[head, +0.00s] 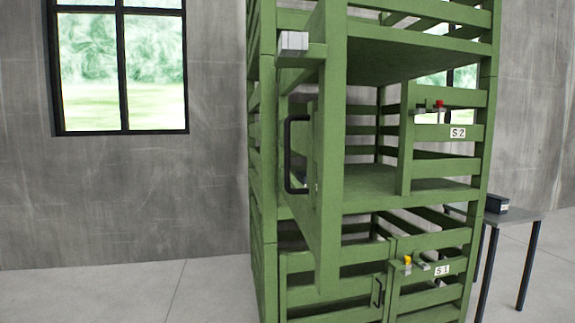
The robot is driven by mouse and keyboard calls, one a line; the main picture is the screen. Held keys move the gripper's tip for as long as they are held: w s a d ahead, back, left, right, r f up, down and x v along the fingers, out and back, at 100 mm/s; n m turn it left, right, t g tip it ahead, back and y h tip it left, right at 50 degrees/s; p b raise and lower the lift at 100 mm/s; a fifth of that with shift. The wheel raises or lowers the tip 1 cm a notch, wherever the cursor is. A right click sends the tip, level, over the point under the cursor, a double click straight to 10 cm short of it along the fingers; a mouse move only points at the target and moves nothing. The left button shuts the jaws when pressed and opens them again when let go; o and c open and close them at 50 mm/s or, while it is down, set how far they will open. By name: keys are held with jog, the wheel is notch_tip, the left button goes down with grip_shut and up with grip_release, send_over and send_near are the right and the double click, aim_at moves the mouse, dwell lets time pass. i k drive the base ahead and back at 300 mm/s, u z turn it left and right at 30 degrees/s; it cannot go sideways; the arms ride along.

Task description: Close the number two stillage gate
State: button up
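The green stillage (486,150) stands right of the middle in the head view. Its middle level bears the label S2 (458,132) on a right-hand slatted panel. The number two gate (331,150) is swung open toward me at the left of that level and is seen nearly edge-on. A black bar handle (296,155) is on the gate's left face. A pale grey block (292,42) sits near the gate's top. A latch with a red knob (440,103) is on the S2 panel. My gripper is not in view.
Below, the S1 gate (335,287) appears shut, with a black handle (378,291), a yellow-knobbed latch (407,261) and an S1 label (442,270). A small table (520,216) with a black object (497,203) stands at right. The floor at left is clear.

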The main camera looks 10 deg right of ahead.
aim_at(319, 135)
jog(key=u, duration=0.05)
jog(key=i, duration=0.45)
jog(key=u, duration=0.15)
jog(key=k, duration=0.85)
jog(key=u, duration=1.6)
jog(key=i, duration=0.8)
jog(key=z, duration=0.6)
